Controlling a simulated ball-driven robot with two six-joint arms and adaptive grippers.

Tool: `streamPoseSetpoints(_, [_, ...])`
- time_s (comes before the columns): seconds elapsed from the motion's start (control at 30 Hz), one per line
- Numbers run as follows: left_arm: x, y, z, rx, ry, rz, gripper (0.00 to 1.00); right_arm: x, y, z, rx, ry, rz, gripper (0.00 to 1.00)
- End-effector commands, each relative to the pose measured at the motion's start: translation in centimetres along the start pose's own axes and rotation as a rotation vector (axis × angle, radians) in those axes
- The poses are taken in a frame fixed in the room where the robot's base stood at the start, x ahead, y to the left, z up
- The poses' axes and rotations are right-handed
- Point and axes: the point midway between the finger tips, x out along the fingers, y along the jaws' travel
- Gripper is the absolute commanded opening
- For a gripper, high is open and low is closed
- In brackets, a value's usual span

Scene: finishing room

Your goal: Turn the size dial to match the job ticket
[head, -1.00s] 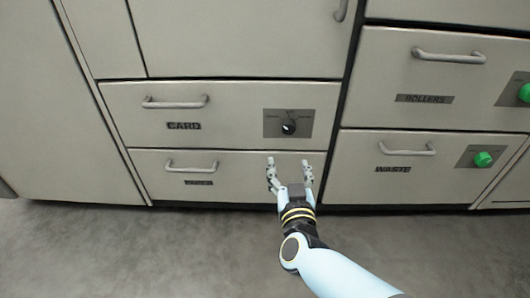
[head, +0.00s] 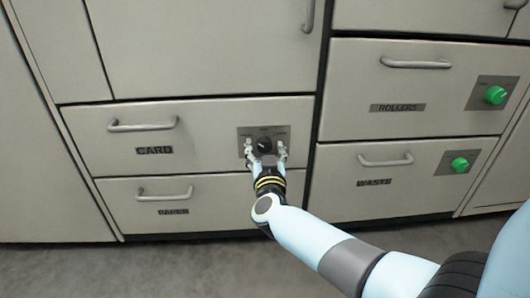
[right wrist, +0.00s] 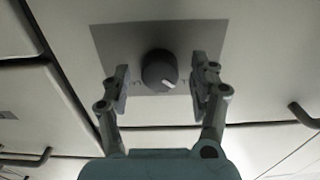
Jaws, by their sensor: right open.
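The black size dial (head: 264,144) sits on a grey plate (head: 243,131) on the CARD drawer front. My right gripper (head: 265,152) is open, its fingers just below and to either side of the dial. In the right wrist view the dial (right wrist: 159,69) lies between the two spread fingertips (right wrist: 160,85), with gaps on both sides. The small markings around the dial are too blurred to read. No job ticket shows. My left gripper is not in view.
The CARD drawer has a bar handle (head: 142,125) left of the dial, and the lower drawer has another (head: 165,194). On the right are the ROLLERS handle (head: 415,64), WASTE handle (head: 385,160) and two green knobs (head: 495,95) (head: 459,164). Open floor lies below.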

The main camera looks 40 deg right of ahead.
Motion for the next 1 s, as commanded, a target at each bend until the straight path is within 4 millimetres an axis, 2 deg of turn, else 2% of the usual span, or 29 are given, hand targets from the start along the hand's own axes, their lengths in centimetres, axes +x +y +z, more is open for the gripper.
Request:
streamPoseSetpoints(0.17, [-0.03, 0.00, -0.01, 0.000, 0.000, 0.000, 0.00, -0.01, 0.01, -0.03, 0.000, 0.000, 0.000, 0.62])
streamPoseSetpoints(0.6, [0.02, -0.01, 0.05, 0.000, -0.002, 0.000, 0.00, -0.05, 0.00, 0.00, 0.000, 0.000, 0.000, 0.06])
streamPoseSetpoints(1.0, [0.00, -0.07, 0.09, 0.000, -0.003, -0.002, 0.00, -0.05, -0.01, -0.06, 0.088, -0.001, 0.000, 0.06])
